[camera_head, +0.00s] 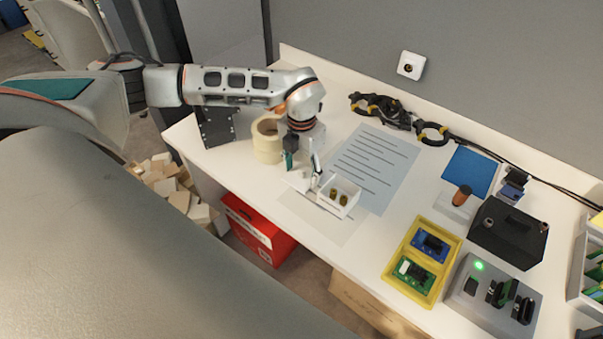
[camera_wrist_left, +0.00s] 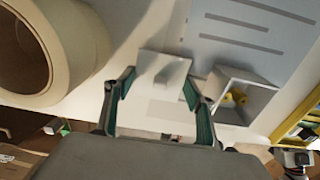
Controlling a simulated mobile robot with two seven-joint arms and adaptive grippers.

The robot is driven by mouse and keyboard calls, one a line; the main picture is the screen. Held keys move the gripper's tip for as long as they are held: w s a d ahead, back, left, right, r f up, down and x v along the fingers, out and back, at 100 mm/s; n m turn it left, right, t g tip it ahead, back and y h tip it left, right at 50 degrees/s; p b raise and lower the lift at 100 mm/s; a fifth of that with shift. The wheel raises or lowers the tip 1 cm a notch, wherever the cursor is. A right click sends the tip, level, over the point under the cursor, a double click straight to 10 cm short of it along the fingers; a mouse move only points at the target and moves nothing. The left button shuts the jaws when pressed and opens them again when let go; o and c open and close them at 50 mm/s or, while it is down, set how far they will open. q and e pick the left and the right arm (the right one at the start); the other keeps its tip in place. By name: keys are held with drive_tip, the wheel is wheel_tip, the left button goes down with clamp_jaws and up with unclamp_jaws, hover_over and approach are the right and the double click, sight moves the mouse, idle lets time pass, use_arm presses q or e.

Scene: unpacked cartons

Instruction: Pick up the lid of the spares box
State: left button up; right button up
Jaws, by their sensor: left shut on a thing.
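The spares box (camera_head: 338,196) is a small white open box with brass-coloured parts inside, and it also shows in the left wrist view (camera_wrist_left: 240,99). Its lid (camera_wrist_left: 158,93), a white square plate with a small raised grip, is between my left fingers just left of the box. My left gripper (camera_head: 303,164) points down at the table and is shut on the lid, with a green-padded finger at each side in the left wrist view (camera_wrist_left: 158,98). The lid (camera_head: 297,181) is partly hidden in the head view. I cannot tell if it touches the table. My right gripper is not in view.
A tape roll (camera_head: 267,139) stands close behind and left of my gripper. A printed sheet (camera_head: 375,160) lies behind the box. To the right are a yellow tray (camera_head: 398,254), a black case (camera_head: 509,233) and a grey fixture (camera_head: 468,304). A red carton (camera_head: 256,229) is below the table.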

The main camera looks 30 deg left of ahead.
sight(302, 170)
use_arm(q)
wheel_tip(302, 170, up, 20)
drive_tip(key=p, duration=0.1)
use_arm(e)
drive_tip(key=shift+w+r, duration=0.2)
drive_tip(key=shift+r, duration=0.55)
